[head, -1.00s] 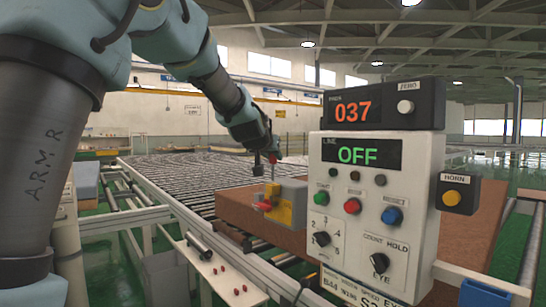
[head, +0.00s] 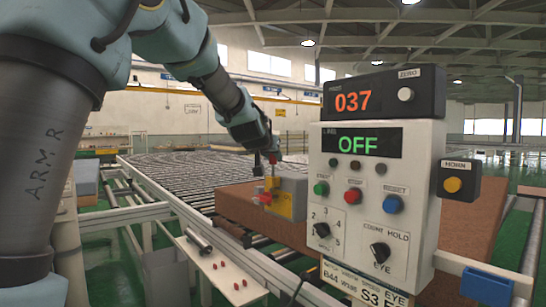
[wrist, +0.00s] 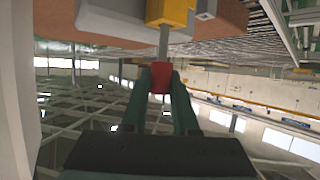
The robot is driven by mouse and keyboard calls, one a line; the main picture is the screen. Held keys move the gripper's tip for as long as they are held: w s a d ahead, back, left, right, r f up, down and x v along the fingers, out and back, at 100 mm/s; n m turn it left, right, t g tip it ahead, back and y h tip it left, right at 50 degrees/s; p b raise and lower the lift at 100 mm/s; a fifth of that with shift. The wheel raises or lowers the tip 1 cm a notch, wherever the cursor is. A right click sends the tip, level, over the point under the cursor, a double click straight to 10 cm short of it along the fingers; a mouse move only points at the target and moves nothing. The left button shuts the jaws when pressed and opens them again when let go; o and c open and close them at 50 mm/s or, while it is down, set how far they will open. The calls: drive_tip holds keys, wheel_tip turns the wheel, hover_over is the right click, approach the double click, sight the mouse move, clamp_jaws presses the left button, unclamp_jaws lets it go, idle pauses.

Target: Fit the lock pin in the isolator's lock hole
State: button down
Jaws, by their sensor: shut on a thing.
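The isolator (head: 283,205) is a yellow block with a red part on its front, set against a grey box on the brown block. Its yellow body also shows at the top of the wrist view (wrist: 170,12). My gripper (head: 271,158) is above the isolator. In the wrist view, its fingers (wrist: 161,80) are shut on the red head of the lock pin (wrist: 163,45). The pin's grey shaft points at the yellow block, and its far end meets the block's edge in the picture. I cannot tell whether the tip is inside the lock hole, which is hidden.
A control panel (head: 362,220) reading OFF and 037 stands close at right. A white shelf (head: 205,262) at lower left holds several small red pieces and a dark cylinder. A roller conveyor (head: 170,170) runs behind. The brown block (head: 236,205) lies under the isolator.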

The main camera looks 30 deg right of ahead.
sight(273, 167)
drive_tip(key=shift+f+b, duration=1.6)
drive_tip(key=shift+f, duration=0.25)
drive_tip(key=c, duration=0.6)
unclamp_jaws()
drive_tip(key=shift+a, duration=0.1)
drive_tip(key=p+v, duration=0.2)
drive_tip(key=v, duration=0.8)
drive_tip(key=shift+s+a+r+p, duration=0.15)
drive_tip(key=shift+s+a+p, duration=0.05)
drive_tip(key=shift+s+p, duration=0.1)
